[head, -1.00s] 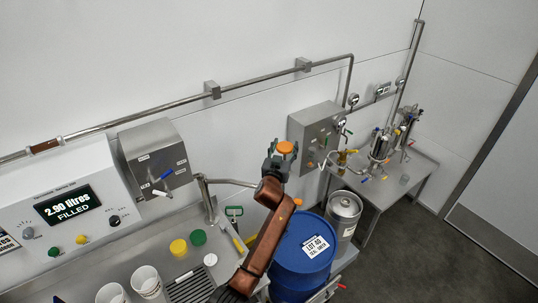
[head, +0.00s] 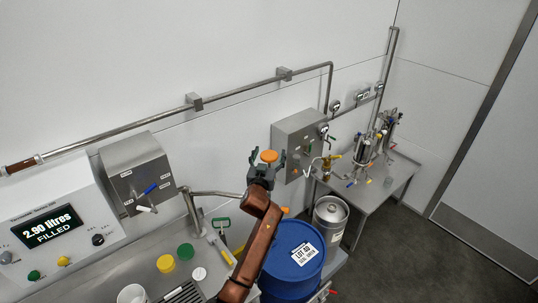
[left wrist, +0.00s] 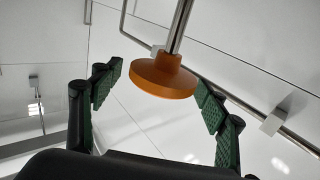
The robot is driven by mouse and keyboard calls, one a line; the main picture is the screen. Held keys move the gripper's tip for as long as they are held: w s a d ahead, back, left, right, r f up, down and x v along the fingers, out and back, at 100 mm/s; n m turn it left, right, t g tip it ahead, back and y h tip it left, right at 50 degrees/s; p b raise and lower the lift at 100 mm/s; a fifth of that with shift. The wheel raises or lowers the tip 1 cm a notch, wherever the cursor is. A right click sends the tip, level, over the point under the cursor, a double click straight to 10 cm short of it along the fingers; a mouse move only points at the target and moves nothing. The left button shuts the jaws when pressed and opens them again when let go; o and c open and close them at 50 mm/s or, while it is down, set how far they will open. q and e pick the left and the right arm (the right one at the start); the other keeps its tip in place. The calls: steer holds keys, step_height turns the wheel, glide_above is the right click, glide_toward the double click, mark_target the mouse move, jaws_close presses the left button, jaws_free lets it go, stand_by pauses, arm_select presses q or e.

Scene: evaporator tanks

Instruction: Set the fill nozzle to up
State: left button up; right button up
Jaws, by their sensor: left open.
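An orange round knob (head: 268,156) shows at the tips of my left gripper (head: 266,163). In the left wrist view the knob (left wrist: 163,76) sits on the end of a bare metal rod (left wrist: 180,28) that runs up out of the picture. The two green-padded fingers stand apart on either side of the knob, with the gripper open. A gap shows at the left finger; contact at the right finger is unclear. A metal arm (head: 218,194) reaches right from a post on the bench toward my gripper. Whether it joins the knob is hidden. My right gripper is not in view.
A filling unit (head: 50,226) reads "2.90 litres FILLED". Beside it is a steel box (head: 137,170) with blue and white levers. Yellow and green caps (head: 166,263) lie on the bench. A blue drum (head: 293,270) and steel keg (head: 330,225) stand right of my arm.

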arm_select(q)
steer(key=shift+s, duration=0.1)
steer(key=shift+s+f, duration=0.1)
steer(key=shift+s, duration=0.15)
steer(key=s+a, duration=0.1)
steer(key=s, duration=1)
steer(key=shift+s, duration=0.15)
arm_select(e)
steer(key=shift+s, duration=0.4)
arm_select(q)
steer(key=shift+a, duration=0.1)
